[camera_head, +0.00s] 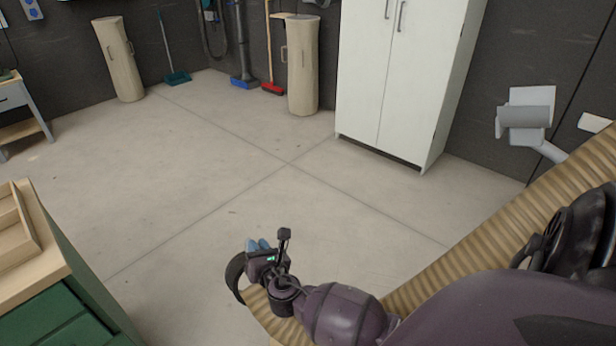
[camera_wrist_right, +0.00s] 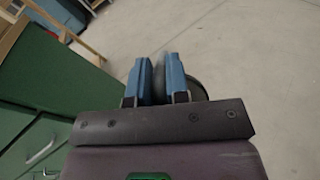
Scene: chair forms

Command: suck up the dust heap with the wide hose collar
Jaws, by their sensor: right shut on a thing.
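My right gripper (camera_head: 258,246) is low in the middle of the head view, with its blue fingers shut on the dark collar (camera_head: 235,278) of a wide hose. In the right wrist view the blue fingers of the gripper (camera_wrist_right: 160,75) close on a black part, and the collar's dark rounded edge (camera_wrist_right: 203,88) shows beside them. The ribbed tan hose (camera_head: 480,240) runs from the collar behind my arm up to the right edge. My arm hides part of it. I cannot make out a dust heap in either view. My left gripper is not in view.
A green cabinet with a wooden top (camera_head: 60,270) stands close on the left; it also shows in the wrist view (camera_wrist_right: 50,90). A white cupboard (camera_head: 400,80), tan cylinders (camera_head: 303,65) and brooms (camera_head: 270,60) line the back wall. The concrete floor (camera_head: 200,180) between is open.

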